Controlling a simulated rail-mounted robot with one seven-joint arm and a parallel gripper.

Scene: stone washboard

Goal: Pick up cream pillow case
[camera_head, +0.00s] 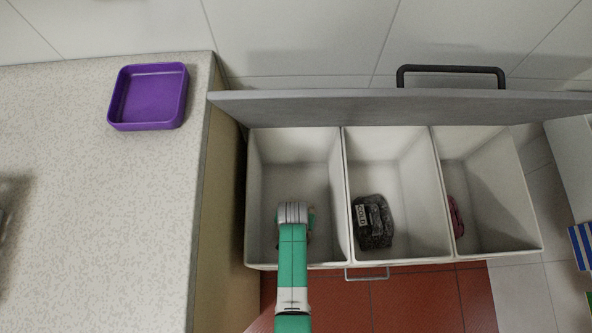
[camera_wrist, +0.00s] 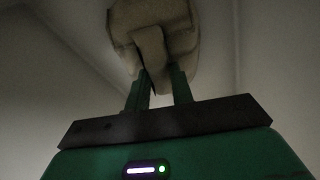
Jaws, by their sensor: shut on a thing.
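The cream pillow case (camera_wrist: 150,30) is a bunched beige cloth at the top middle of the wrist view. My gripper (camera_wrist: 160,85) is shut on it, with a fold of the cloth between its two green fingers. In the head view my green and white arm reaches down into the left compartment (camera_head: 265,155) of a white three-part bin. There the fingers and most of the cloth are hidden behind my wrist. I cannot tell whether the cloth touches the compartment floor.
The middle compartment holds a dark bundle with a label (camera_head: 373,222). The right one holds a small dark red item (camera_head: 456,216). A grey panel with a black handle (camera_head: 450,70) stands behind the bin. A purple tray (camera_head: 150,97) lies on the speckled counter (camera_head: 90,200) at left.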

